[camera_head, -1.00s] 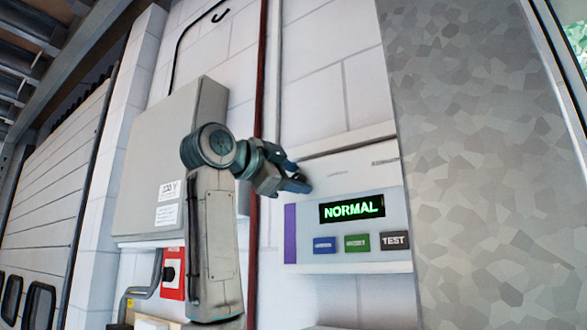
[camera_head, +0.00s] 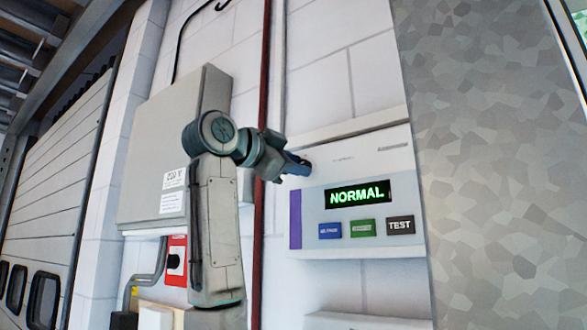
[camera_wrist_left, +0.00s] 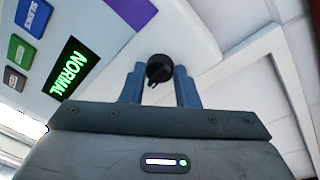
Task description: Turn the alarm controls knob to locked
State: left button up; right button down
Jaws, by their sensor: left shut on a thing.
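The alarm panel (camera_head: 350,222) is a white box on the wall with a lit green NORMAL display (camera_head: 357,194). A small black knob (camera_wrist_left: 159,68) shows in the left wrist view, between the two blue fingers of my left gripper (camera_wrist_left: 160,84). The gripper is shut on the knob. In the head view my left gripper (camera_head: 297,164) reaches the panel's upper left part and hides the knob. The knob's pointer setting and any labels around it cannot be read. My right gripper is not in view.
Blue, green and dark TEST buttons (camera_head: 400,225) sit below the display. A dark red pipe (camera_head: 262,100) runs vertically behind my arm.

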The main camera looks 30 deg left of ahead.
pick_arm(q)
jog(key=shift+s+n+t+y+b, duration=0.1)
jog(key=shift+n+t+y+b, duration=0.25)
jog(key=shift+n+b, duration=1.85)
jog(key=shift+w+n+t+y+b, duration=0.2)
jog(key=shift+n+b, duration=0.7)
jog(key=shift+n, duration=2.5)
jog(key=shift+s+n+t+y+b, duration=0.2)
jog(key=shift+n+t+y+b, duration=0.25)
jog(key=shift+n+b, duration=1.75)
jog(key=shift+n+p, duration=0.6)
jog(key=shift+n, duration=0.3)
jog(key=o, duration=1)
jog(key=shift+c, duration=0.2)
jog(key=b+v, duration=0.5)
jog(key=v, duration=0.5)
jog(key=shift+s, duration=0.4)
